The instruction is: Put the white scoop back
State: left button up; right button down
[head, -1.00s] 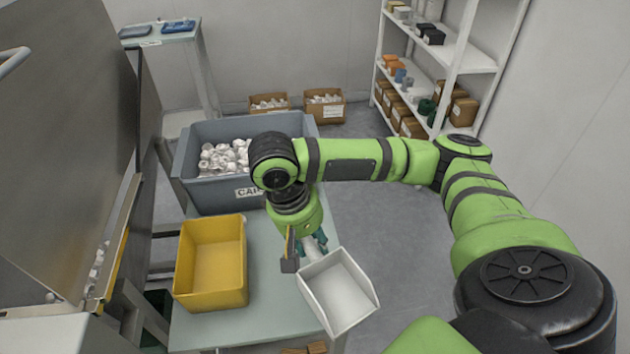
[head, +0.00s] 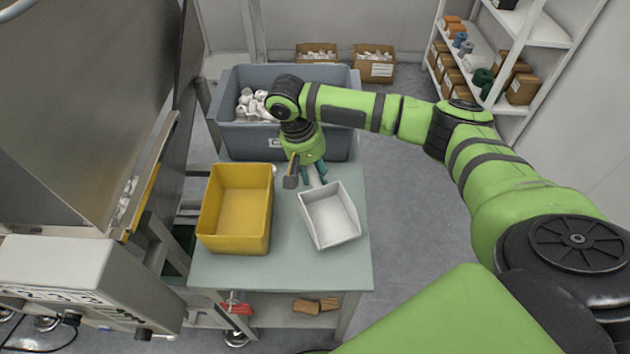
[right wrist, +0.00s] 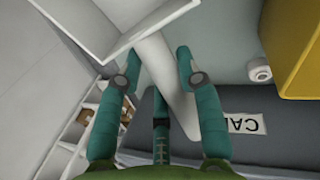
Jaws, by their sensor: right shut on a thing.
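The white scoop (head: 331,216) is a square open pan with a short handle, and its pan looks empty. It is over the right part of the pale green table (head: 325,268); I cannot tell whether it touches the top. My right gripper (head: 313,176) points down and is shut on the scoop's handle. In the right wrist view the teal fingers (right wrist: 157,62) are on either side of the white handle (right wrist: 163,75), with the pan (right wrist: 100,25) beyond. My left gripper is out of view.
A yellow bin (head: 238,245) stands left of the scoop. Behind is a grey crate (head: 235,140) of white caps. A small white cap (right wrist: 259,70) lies near the yellow bin. A steel machine (head: 90,90) fills the left; shelves (head: 535,40) stand back right.

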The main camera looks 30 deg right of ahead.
aim_at(315, 183)
jog(key=shift+a+x, duration=0.2)
jog(key=shift+x, duration=0.75)
jog(key=shift+a+x, duration=0.2)
jog(key=shift+x, duration=0.8)
jog(key=shift+w+f, duration=0.1)
jog(key=shift+f, duration=0.05)
jog(key=c, duration=0.8)
grip_release()
jog(key=v, duration=1.2)
jog(key=shift+w, duration=0.1)
